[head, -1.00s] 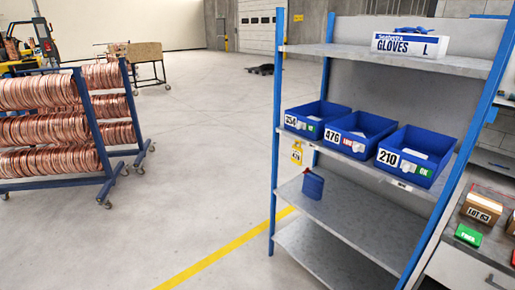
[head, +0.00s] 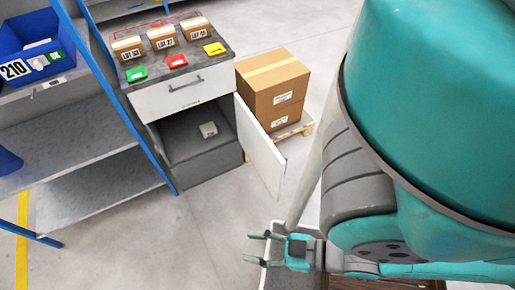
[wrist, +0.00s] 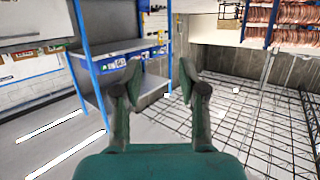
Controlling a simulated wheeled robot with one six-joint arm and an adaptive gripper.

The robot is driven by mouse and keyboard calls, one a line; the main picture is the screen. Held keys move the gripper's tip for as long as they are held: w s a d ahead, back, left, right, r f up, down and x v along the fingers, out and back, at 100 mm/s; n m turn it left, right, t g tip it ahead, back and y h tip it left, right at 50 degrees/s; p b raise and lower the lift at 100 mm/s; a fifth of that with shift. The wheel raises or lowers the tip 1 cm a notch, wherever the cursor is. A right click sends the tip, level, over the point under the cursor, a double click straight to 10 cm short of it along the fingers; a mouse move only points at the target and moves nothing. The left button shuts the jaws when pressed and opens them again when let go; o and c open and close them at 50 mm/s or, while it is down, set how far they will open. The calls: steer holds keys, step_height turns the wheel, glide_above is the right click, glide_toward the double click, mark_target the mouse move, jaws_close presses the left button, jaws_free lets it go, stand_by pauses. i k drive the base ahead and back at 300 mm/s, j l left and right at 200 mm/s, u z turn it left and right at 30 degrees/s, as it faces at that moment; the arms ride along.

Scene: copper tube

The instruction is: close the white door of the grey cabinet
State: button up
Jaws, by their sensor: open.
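The grey cabinet (head: 205,178) stands left of centre in the head view, with a white drawer front on top and an open lower compartment. Its white door (head: 261,148) is hinged at the compartment's right side and stands wide open, swung out toward me.
Cartons (head: 272,88) on a pallet stand behind the door. A blue-posted shelf (head: 75,140) is left of the cabinet. Small lot boxes (head: 162,37) and coloured trays sit on the cabinet top. The floor before the cabinet (head: 165,245) is clear.

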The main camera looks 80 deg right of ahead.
mark_target(269, 165)
steer(key=k+l, duration=0.3)
steer(key=k+l+z, duration=0.1)
steer(key=k+l, duration=0.25)
steer(key=l, duration=0.2)
steer(key=k+l, duration=0.6)
steer(key=l, duration=0.25)
steer(key=k+l+z, duration=0.1)
steer(key=k+l, duration=0.2)
steer(key=l, duration=0.15)
